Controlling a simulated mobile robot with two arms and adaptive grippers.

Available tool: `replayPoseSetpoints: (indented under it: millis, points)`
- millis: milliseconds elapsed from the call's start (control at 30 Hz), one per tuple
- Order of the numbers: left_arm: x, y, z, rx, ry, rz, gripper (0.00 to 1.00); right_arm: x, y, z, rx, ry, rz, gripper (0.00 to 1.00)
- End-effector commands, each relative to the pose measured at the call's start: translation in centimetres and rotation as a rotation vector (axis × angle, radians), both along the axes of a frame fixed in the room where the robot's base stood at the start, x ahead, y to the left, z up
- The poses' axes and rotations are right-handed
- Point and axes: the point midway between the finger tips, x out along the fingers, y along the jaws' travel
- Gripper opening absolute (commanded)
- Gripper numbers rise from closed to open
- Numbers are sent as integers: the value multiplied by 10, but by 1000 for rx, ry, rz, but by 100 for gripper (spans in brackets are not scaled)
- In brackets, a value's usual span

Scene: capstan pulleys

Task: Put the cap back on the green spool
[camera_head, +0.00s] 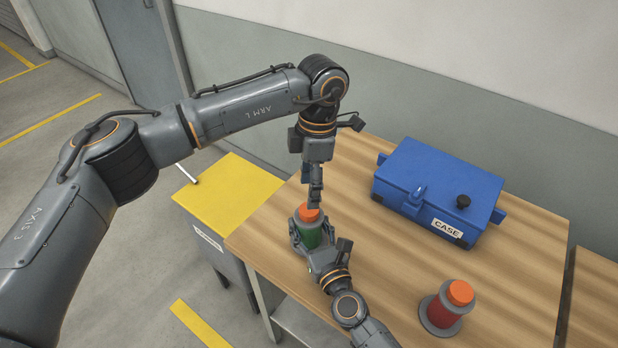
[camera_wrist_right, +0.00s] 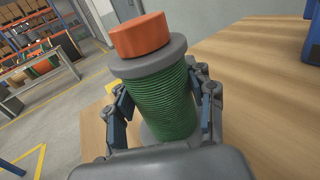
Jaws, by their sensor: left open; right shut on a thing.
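The green spool (camera_head: 312,238) stands upright near the table's left edge. Its orange cap (camera_head: 308,212) rests on top; in the right wrist view the cap (camera_wrist_right: 140,37) lies on the spool's grey upper flange (camera_wrist_right: 147,62), a little toward its left side. I cannot tell whether it is fully seated. My right gripper (camera_wrist_right: 163,108) is shut around the green thread-wound body (camera_wrist_right: 160,103), with a finger on each side. My left gripper (camera_head: 313,198) points down just above the cap, open; its fingers are small in the head view and do not show in the wrist view.
A red spool (camera_head: 446,310) with an orange cap stands at the table's front right. A yellow-topped cabinet (camera_head: 230,192) stands left of the table. The table's middle (camera_head: 390,255) is clear.

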Motion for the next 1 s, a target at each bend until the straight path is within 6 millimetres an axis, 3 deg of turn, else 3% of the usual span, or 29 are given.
replayPoseSetpoints:
  millis: [600,800,1000]
  points:
    - [0,2,11,5,-111,1166,58,0,0,0,0,1,0,0]
    - [-1,2,14,1,-123,1431,58,0,0,0,0,1,0,0]
    - [-1,2,15,-1,-125,1540,58,0,0,0,0,1,0,0]
